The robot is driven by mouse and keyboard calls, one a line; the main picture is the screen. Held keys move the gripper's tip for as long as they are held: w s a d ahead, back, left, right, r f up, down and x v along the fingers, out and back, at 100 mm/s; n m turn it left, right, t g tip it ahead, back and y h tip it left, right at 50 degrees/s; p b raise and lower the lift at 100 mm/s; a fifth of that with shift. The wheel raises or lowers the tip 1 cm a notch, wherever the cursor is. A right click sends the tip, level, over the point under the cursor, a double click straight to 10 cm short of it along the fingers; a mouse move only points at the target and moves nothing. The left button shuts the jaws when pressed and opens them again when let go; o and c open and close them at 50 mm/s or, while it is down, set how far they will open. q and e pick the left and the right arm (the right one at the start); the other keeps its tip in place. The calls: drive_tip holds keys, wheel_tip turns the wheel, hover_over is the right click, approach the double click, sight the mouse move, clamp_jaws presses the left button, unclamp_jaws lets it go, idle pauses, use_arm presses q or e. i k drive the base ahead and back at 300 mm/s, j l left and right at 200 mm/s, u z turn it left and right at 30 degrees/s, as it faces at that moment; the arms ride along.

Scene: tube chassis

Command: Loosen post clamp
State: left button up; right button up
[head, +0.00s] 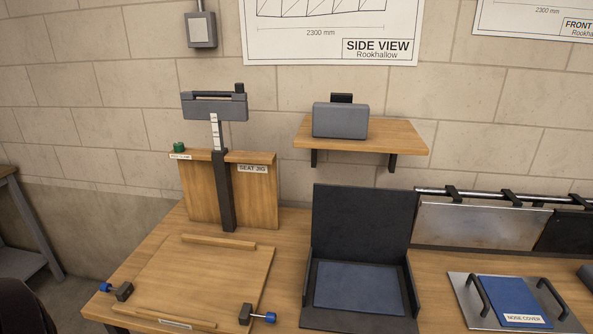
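The seat jig (262,205) is an upright wooden board at the back left of the bench. A dark post (224,190) runs up its front, with a white scale strip (215,132) above. A grey block with a bar handle (213,106) sits on top of the post. A green knob (179,147) stands at the board's upper left, above a small label (181,156) that seems to read "POST CLAMP". Nothing touches the knob. Neither of my grippers is in view.
A wooden board with blue-ended clamps (200,275) lies in front of the jig. A dark L-shaped stand with a blue pad (360,287) and a nose cover tray (471,300) are to the right. A shelf (400,138) holds a grey box (340,120).

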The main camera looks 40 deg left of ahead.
sight(179, 147)
drive_tip(key=u, duration=1.85)
drive_tip(key=i+j, duration=0.1)
drive_tip(key=j, duration=0.4)
drive_tip(key=i+j+z, duration=0.15)
drive_tip(key=j, duration=0.3)
drive_tip(key=i+j, duration=0.1)
drive_tip(key=j, duration=0.4)
drive_tip(key=i+j+z, duration=0.15)
drive_tip(key=j, duration=0.35)
drive_tip(key=i+j+z, duration=0.1)
drive_tip(key=j, duration=0.5)
drive_tip(key=i+j+z, duration=0.15)
drive_tip(key=j, duration=0.4)
drive_tip(key=j+z, duration=0.1)
drive_tip(key=j, duration=0.5)
